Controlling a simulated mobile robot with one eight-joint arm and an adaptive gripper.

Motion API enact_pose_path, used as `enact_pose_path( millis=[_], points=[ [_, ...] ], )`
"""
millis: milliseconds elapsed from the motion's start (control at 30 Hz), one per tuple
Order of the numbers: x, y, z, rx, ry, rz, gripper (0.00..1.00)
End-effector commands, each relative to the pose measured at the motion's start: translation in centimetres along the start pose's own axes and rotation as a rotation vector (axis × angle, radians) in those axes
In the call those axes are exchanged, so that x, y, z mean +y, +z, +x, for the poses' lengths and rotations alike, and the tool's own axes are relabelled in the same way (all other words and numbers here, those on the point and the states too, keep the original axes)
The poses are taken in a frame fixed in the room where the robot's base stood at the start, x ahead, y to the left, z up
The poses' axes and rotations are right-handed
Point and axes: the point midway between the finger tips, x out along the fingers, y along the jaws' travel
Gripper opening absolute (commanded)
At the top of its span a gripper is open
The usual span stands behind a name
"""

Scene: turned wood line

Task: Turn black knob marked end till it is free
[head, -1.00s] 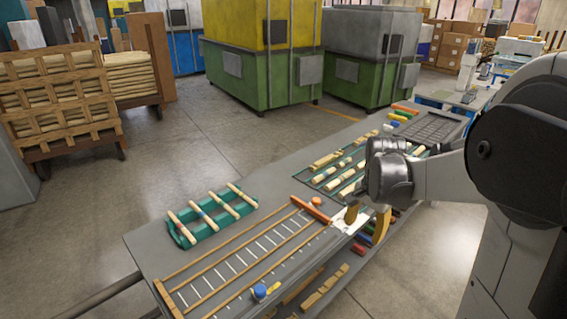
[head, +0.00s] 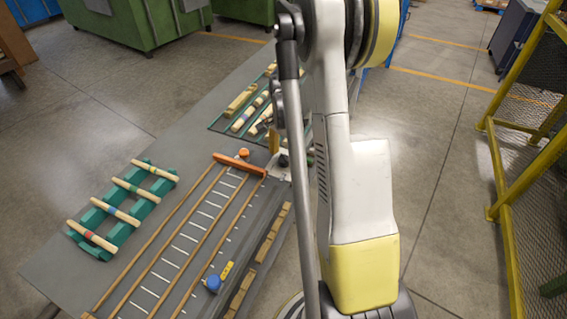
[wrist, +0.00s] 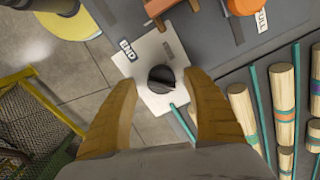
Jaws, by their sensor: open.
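In the wrist view the black knob (wrist: 160,76) sits on a white plate (wrist: 152,48) beside a label reading END (wrist: 127,50). My gripper (wrist: 161,86) is open, one tan finger on each side of the knob, with gaps showing between fingers and knob. I cannot tell how close the fingertips are to the plate. In the head view a small dark spot at the white plate (head: 286,171) looks like the same knob (head: 283,160). My arm hides most of the gripper there.
An orange knob (head: 243,153) and an orange bar (head: 238,164) lie left of the plate. A blue knob (head: 213,284) is at the bench's near edge. Turned spindles lie on a green rack (head: 118,228), and more spindles (wrist: 285,105) lie close right of my gripper.

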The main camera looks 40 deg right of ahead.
Motion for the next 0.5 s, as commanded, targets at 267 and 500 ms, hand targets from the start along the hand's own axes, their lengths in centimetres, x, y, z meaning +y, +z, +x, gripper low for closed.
enact_pose_path(
  millis=[267,500],
  points=[
    [0.0,0.01,1.79,0.0,0.0,-0.001,0.59],
    [0.0,0.02,1.73,0.0,0.0,-0.001,0.48]
  ],
)
